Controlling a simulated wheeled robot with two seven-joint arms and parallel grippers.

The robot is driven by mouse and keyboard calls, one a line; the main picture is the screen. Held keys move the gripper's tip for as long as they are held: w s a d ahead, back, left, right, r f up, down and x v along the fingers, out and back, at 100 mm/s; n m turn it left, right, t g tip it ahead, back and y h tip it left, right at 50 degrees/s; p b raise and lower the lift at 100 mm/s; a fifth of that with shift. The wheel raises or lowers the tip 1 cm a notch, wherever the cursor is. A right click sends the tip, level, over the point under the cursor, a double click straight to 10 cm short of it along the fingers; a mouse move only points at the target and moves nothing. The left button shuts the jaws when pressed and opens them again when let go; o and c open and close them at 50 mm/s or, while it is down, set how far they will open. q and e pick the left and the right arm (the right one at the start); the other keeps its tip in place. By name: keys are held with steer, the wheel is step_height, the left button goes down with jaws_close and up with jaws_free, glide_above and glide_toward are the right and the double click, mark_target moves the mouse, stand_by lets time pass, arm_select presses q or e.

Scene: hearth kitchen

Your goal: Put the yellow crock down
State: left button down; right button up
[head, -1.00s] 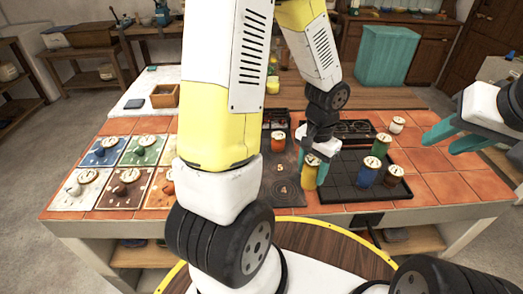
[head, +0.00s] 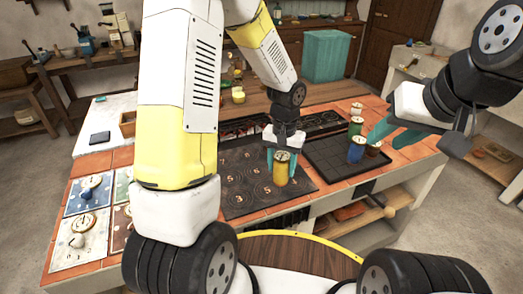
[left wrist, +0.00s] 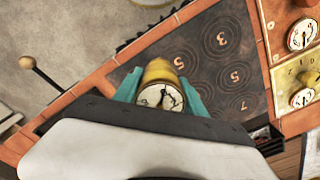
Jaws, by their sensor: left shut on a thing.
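The yellow crock (head: 281,176), with a dial on its lid, is upright between the teal fingers of my left gripper (head: 281,162), which is shut on it. It is over the front right part of the dark plate with numbered rings (head: 240,200). In the left wrist view the crock (left wrist: 160,72) is between the fingers, near the edge of the plate (left wrist: 205,40); whether its base touches is hidden. My right gripper (head: 392,126) is empty and appears open, just right of the blue crock (head: 356,149).
A dark gridded tray (head: 322,155) lies right of the ringed plate. Green (head: 355,127), brown (head: 374,148) and white (head: 356,109) crocks stand toward its right side. Coloured boards with dial-topped pots, including a blue one (head: 73,205), lie at the left. My left arm hides part of the counter.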

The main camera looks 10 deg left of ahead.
arm_select(q)
steer(key=shift+w+a+f, duration=0.8)
steer(key=shift+w+a, duration=0.6)
steer(key=shift+a, duration=0.25)
steer(key=shift+w+a+f, duration=0.75)
steer(key=shift+w+a, duration=0.65)
steer(key=shift+a, duration=0.2)
steer(key=shift+w+a+f, duration=0.8)
steer(key=shift+w+a, duration=0.6)
steer(key=shift+a, duration=0.25)
steer(key=shift+f, duration=0.1)
steer(key=c, duration=0.7)
jaws_free()
steer(key=shift+o, duration=0.2)
